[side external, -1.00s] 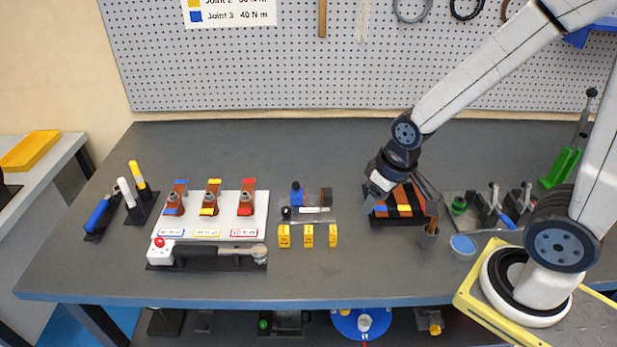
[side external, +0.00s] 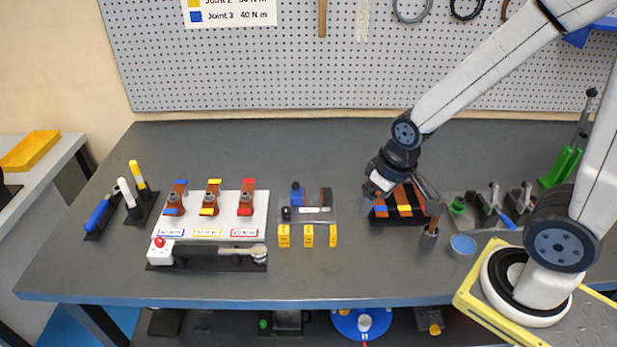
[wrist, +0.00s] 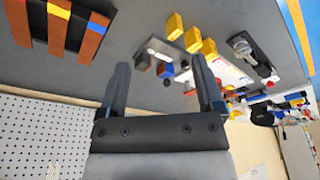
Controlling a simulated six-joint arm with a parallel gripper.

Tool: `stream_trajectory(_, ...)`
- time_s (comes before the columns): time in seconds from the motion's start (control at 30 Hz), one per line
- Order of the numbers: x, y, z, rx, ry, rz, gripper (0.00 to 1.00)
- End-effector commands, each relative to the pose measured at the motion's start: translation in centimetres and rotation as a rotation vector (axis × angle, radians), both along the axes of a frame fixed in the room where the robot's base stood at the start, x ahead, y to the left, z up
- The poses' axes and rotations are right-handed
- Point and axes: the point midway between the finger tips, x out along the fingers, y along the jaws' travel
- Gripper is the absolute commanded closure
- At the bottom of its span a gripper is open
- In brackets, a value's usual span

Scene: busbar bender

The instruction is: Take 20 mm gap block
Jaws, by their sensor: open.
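Three yellow gap blocks stand in a row on the table in the side external view: a left one (side external: 283,236), a middle one (side external: 308,236) and a right one (side external: 333,236). Their marks are too small to read, so I cannot tell which is 20 mm. In the wrist view the yellow blocks (wrist: 193,40) show beyond my fingers. My gripper (wrist: 160,72) is open with nothing between its fingers. In the side external view it hangs to the right of and above the blocks, near the busbar rack, its fingertips partly unclear.
A black rack (side external: 393,219) with copper bars lies under my wrist. The bender (side external: 312,211) stands just behind the blocks. A white board (side external: 210,225) with coloured clamped bars is to the left. A grey cup (side external: 430,238) and blue round dish (side external: 463,246) are right. The table front is clear.

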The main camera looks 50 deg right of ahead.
Motion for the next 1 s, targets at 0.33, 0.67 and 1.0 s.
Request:
stream_trajectory(0.33, 1.6, 1.0, -1.1, 0.146, 0.030, -0.367, 0.15)
stream_trajectory(0.67, 5.2, 2.7, -3.5, 0.415, 0.121, -1.132, 0.15)
stream_trajectory(1.0, 9.0, 3.8, -6.4, 0.643, 0.244, -1.922, 0.15)
